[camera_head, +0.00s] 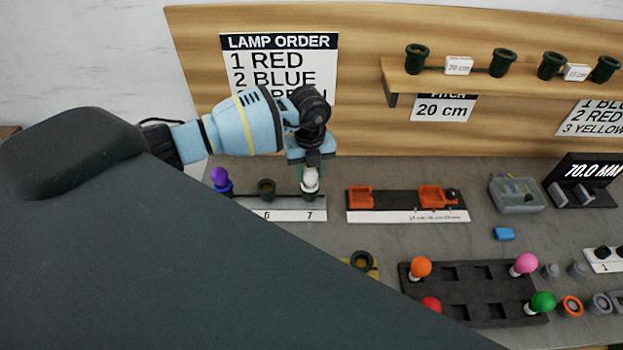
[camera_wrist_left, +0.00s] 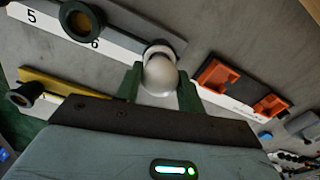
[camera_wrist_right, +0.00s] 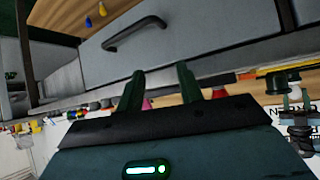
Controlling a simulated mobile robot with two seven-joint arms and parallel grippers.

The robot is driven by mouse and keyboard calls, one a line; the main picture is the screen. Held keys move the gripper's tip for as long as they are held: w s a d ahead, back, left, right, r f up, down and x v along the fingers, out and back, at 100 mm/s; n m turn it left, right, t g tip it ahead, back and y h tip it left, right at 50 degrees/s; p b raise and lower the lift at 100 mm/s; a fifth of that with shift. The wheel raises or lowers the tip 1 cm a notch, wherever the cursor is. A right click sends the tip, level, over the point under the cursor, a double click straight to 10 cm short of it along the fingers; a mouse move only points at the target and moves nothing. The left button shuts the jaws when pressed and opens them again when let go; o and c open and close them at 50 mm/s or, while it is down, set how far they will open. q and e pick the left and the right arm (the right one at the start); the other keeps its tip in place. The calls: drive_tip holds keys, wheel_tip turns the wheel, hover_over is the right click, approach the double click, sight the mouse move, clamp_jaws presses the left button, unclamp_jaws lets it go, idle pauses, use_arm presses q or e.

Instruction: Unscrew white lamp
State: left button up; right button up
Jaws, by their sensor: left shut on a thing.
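The white lamp (camera_head: 310,181) stands upright in the socket at mark 7 of the numbered strip (camera_head: 284,214). My left gripper (camera_head: 311,168) comes down on it from above. In the left wrist view its two green fingers (camera_wrist_left: 160,88) stand on either side of the white bulb (camera_wrist_left: 159,75), shut on it. The lamp's base and the socket rim show just beyond the bulb. My right gripper (camera_wrist_right: 160,85) shows only in its own wrist view, empty with fingers apart, facing a grey drawer front.
On the same strip are an empty socket (camera_head: 266,188) at 6 and a purple lamp (camera_head: 221,179) to its left. A rack with orange parts (camera_head: 431,196) stands close to the right. A dark tray (camera_head: 470,290) holds several coloured lamps. A board rises behind.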

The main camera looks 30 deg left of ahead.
use_arm(q)
drive_tip(key=shift+n, duration=0.3)
drive_tip(key=n, duration=0.4)
use_arm(e)
drive_tip(key=shift+s+f, duration=0.15)
drive_tip(key=shift+s, duration=0.15)
use_arm(q)
drive_tip(key=shift+n, duration=0.3)
